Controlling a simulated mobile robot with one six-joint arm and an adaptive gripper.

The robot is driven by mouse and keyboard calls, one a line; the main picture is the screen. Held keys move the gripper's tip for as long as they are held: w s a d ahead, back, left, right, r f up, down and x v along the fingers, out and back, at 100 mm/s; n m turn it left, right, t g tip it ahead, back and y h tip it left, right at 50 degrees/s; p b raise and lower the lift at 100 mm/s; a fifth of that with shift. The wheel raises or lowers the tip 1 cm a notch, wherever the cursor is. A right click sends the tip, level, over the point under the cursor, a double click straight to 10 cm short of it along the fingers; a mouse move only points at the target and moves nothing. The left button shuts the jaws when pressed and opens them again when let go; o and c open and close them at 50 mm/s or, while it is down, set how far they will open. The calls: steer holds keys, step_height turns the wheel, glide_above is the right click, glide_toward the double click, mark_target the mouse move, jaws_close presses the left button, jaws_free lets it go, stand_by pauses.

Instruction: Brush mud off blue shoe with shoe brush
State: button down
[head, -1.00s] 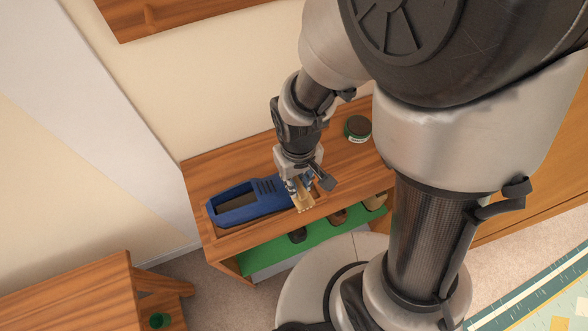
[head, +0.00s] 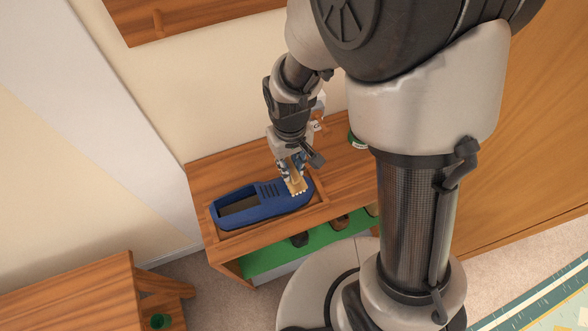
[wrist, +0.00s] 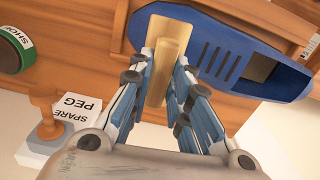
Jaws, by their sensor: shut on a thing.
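The blue shoe (head: 238,207) lies in a shallow wooden tray (head: 232,233) on the bench top, its dark opening to the left and its toe to the right. It also shows in the wrist view (wrist: 205,38). My gripper (head: 290,170) is shut on the shoe brush (head: 297,186), a wooden brush with pale bristle tufts. In the wrist view the brush (wrist: 167,55) sits upright between the fingers. Its bristle end is over the toe of the shoe; I cannot tell whether it touches. No mud is clear to see.
Dark shoes (head: 299,239) rest on a green shelf (head: 265,259) below. A wooden board (head: 190,15) hangs on the wall above.

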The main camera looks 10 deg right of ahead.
steer(key=shift+w+a, duration=0.15)
steer(key=shift+w, duration=0.25)
step_height(320, 180, up, 8)
steer(key=p, duration=0.6)
steer(key=shift+p, duration=0.35)
